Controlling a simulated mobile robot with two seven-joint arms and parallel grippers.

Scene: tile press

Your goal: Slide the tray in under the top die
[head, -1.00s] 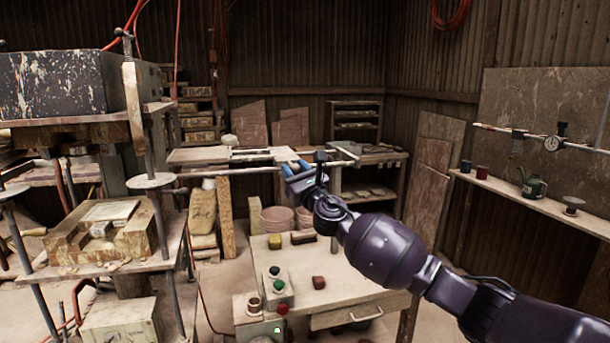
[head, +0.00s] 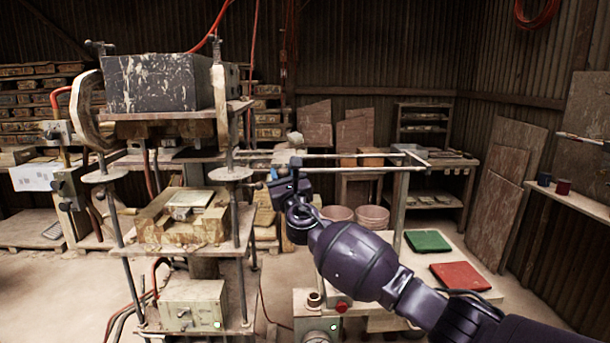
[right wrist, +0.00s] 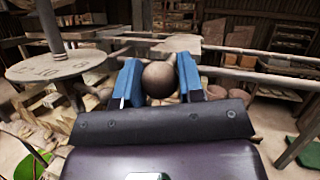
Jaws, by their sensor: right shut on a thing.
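The top die (head: 165,129) is a dark, weathered block hanging under the press's upper plate, below a large black block (head: 160,82). My right gripper (head: 284,172) is just right of the press, at the rails. In the right wrist view its blue fingers are shut on a round brown knob (right wrist: 160,79). My left gripper is not in view.
Two pale rails (head: 375,169) run right from the press. Press columns with round collars (head: 227,174) stand close left of my gripper. A side table holds a green mat (head: 428,241) and a red mat (head: 460,276). A red button (head: 340,307) sits below my arm.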

